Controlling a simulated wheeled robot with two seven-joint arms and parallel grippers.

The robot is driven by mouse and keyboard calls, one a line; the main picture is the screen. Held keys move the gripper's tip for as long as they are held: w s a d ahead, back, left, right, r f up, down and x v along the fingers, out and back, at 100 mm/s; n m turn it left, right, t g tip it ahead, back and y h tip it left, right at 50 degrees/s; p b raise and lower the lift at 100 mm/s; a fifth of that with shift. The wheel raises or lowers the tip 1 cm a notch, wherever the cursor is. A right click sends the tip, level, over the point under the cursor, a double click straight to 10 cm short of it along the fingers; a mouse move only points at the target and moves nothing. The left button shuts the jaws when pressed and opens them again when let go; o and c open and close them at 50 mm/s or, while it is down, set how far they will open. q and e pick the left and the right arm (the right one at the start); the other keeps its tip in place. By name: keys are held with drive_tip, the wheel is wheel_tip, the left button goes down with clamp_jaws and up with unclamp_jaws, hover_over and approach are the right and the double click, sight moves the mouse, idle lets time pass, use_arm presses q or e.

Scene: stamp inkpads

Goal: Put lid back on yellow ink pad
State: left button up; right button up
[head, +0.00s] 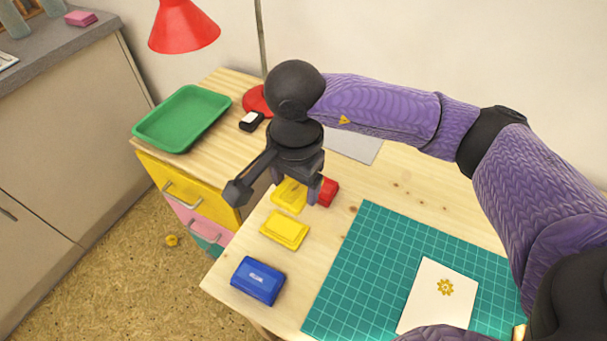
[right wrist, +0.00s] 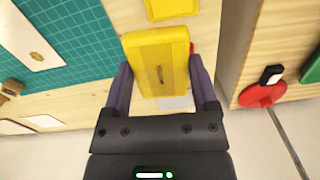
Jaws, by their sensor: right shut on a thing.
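The yellow ink pad (head: 284,231) sits on the table between the blue pad and my right gripper. Its edge shows at the top of the right wrist view (right wrist: 172,8). My right gripper (head: 296,189) is shut on the yellow lid (head: 288,196), a rectangular piece that fills the space between the fingers in the right wrist view (right wrist: 158,60). The lid is behind the pad in the head view, apart from it. How high the lid is above the table is hard to tell. My left gripper is not in view.
A blue ink pad (head: 258,281) lies at the front left, and a red one (head: 329,190) is partly hidden beside my right gripper. A green cutting mat (head: 345,260) bears a white card (head: 424,307). A green tray (head: 183,118) and red lamp (head: 184,27) stand behind.

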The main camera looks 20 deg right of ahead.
sight(279, 187)
drive_tip(key=f+m, duration=0.1)
drive_tip(key=m, duration=0.3)
drive_tip(key=w+a+f+m, duration=0.1)
drive_tip(key=m, duration=0.4)
drive_tip(key=a+f+m+p, duration=0.1)
drive_tip(key=f+m, duration=0.1)
drive_tip(key=m, duration=0.3)
drive_tip(key=shift+w, duration=0.3)
drive_tip(key=m, duration=0.1)
drive_tip(key=f+m, duration=0.1)
drive_tip(key=m, duration=0.1)
drive_tip(key=shift+a, duration=0.2)
drive_tip(key=shift+f, duration=0.1)
